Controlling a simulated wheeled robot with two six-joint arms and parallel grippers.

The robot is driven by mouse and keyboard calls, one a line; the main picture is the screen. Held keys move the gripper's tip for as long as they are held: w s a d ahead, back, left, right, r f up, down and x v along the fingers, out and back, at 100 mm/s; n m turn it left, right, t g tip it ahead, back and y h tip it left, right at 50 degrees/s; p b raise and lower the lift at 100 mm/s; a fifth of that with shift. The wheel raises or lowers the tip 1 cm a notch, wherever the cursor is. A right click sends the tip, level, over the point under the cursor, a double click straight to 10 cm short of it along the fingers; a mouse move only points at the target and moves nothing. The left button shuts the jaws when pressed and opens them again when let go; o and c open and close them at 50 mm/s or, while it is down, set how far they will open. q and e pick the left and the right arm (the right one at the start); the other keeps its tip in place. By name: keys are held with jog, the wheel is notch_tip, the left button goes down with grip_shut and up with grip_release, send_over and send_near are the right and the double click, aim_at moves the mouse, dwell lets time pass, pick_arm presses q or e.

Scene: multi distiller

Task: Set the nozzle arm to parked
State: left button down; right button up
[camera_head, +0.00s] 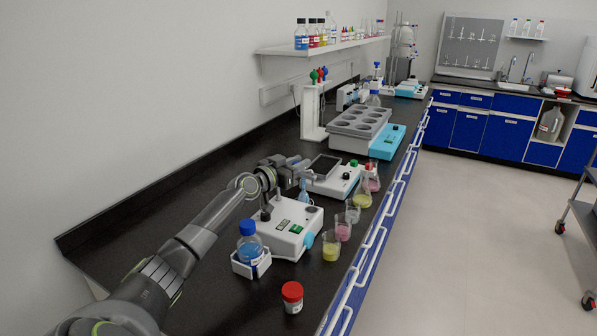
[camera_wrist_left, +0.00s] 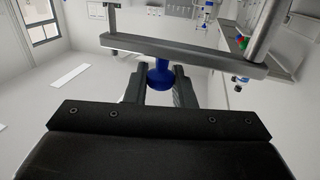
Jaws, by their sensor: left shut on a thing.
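The white dispenser unit (camera_head: 283,228) stands on the black bench, with a green display on its front. My left arm reaches over it, and my left gripper (camera_head: 299,168) is just behind it, near the balance-like device. In the left wrist view my left gripper (camera_wrist_left: 160,88) is shut on a dark blue knob (camera_wrist_left: 160,74). A grey bar (camera_wrist_left: 185,54) crosses just beyond the knob, with a post at its right; it looks like the nozzle arm, though its join to the unit is hidden. A pale blue tip (camera_head: 304,191) shows below the gripper. My right gripper is not in view.
A blue-capped bottle (camera_head: 248,243) sits in a white holder left of the unit. A red-capped jar (camera_head: 292,297) stands in front. Beakers (camera_head: 331,246) and flasks (camera_head: 363,192) line the bench's right edge. A device with a dark plate (camera_head: 325,166) stands behind.

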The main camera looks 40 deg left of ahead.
pick_arm(q)
jog(key=shift+r, duration=0.15)
dwell(0.3)
jog(key=c, duration=1.3)
grip_release()
jog(key=shift+s, duration=0.25)
jog(key=shift+w, duration=0.1)
jog(key=shift+r, duration=0.35)
notch_tip(320, 180, up, 9)
jog(key=shift+r, duration=0.15)
